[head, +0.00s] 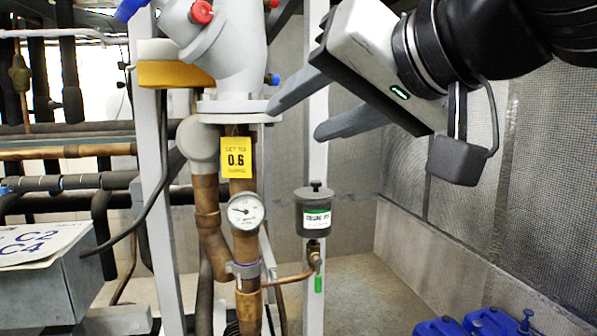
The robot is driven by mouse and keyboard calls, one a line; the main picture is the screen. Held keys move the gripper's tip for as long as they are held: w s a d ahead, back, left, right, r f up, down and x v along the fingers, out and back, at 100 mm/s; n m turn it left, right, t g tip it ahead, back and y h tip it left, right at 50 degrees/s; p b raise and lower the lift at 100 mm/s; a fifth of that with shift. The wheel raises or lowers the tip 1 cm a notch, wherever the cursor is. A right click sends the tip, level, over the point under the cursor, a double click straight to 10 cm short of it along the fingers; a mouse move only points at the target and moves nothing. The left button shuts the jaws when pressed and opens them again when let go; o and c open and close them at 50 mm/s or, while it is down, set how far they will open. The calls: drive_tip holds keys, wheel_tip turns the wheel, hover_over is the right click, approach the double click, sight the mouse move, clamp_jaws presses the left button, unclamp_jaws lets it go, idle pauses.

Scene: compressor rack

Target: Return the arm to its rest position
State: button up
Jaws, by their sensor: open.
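My gripper (308,112) is at the upper middle of the head view, on my arm, which comes in from the upper right. Its two grey fingers point down and left and stand apart, with nothing between them.
A copper pipe with a round gauge (245,210) and a yellow "0.6" tag (236,158) runs below the valve body. A grey canister (314,212) stands right of it. A grey box (50,275) is at left. Blue containers (480,322) are at lower right.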

drive_tip(key=s+d+f+g+h, duration=0.2)
drive_tip(key=d+f+h, duration=0.15)
drive_tip(key=f, duration=0.75)
drive_tip(key=s+d+f+g+h, duration=0.2)
drive_tip(key=d+f, duration=0.3)
drive_tip(key=f, duration=0.6)
drive_tip(key=s+d+f+g+h, duration=0.2)
drive_tip(key=d+f, duration=0.2)
drive_tip(key=f, duration=0.7)
wheel_tip(320, 180, up, 14)
drive_tip(key=p, duration=1.6)
drive_tip(key=shift+s+r+m, duration=0.25)
drive_tip(key=shift+s+m, duration=0.1)
drive_tip(key=shift+m, duration=0.05)
drive_tip(key=shift+d+h, duration=0.1)
drive_tip(key=shift+h, duration=0.15)
